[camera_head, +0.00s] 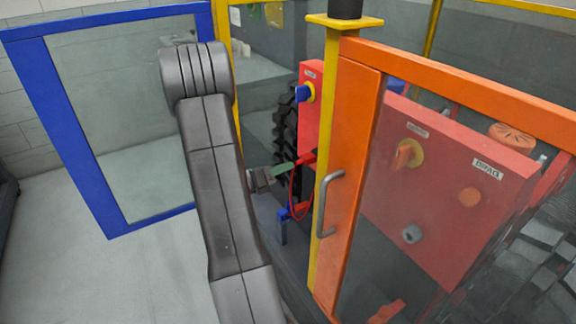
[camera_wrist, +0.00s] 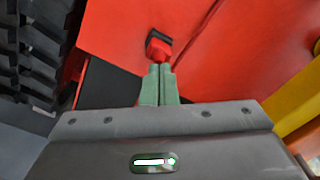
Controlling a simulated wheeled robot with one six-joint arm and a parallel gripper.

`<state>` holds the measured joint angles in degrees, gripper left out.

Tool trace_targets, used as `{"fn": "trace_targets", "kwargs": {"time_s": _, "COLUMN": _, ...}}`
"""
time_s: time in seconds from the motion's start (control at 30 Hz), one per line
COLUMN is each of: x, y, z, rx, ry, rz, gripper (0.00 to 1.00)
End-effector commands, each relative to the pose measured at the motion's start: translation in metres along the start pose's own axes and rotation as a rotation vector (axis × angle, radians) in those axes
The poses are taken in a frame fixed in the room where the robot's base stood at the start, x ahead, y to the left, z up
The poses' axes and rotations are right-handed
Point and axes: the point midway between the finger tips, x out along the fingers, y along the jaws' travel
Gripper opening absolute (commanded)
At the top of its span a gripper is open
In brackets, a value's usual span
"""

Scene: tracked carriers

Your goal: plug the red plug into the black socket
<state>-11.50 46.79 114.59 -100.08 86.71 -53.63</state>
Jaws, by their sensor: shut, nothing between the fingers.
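My gripper (camera_head: 284,171) reaches through the open gateway towards the red cabinet. Its green fingertips (camera_wrist: 160,72) are shut with nothing between them. Right ahead of the tips in the wrist view is the small red plug (camera_wrist: 158,50), with the black socket (camera_wrist: 153,34) showing as a dark edge behind it. The plug is at the socket, but I cannot tell how deep it sits or whether the fingertips touch it. In the head view the plug (camera_head: 307,158) shows beside the yellow post, and a red cable loops down from it. The socket is hard to make out there.
The yellow post (camera_head: 329,150) and orange door (camera_head: 350,190) with its grey handle stand close right of my gripper. A blue-framed panel (camera_head: 75,130) stands left. A black track (camera_head: 283,125) is behind my gripper. A blue part (camera_head: 284,215) sits below.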

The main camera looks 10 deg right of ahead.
Motion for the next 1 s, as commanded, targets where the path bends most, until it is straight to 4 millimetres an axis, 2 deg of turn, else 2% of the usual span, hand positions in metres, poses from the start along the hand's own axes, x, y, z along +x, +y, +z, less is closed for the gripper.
{"fn": "trace_targets", "kwargs": {"time_s": 0.33, "x": -0.023, "y": 0.001, "z": 0.0, "rx": -0.003, "ry": -0.002, "rz": 0.006, "gripper": 0.0}}
{"fn": "trace_targets", "kwargs": {"time_s": 0.8, "x": -0.099, "y": 0.001, "z": 0.001, "rx": -0.001, "ry": -0.002, "rz": 0.004, "gripper": 0.0}}
{"fn": "trace_targets", "kwargs": {"time_s": 1.0, "x": -0.124, "y": 0.0, "z": 0.0, "rx": -0.001, "ry": -0.001, "rz": 0.001, "gripper": 0.0}}
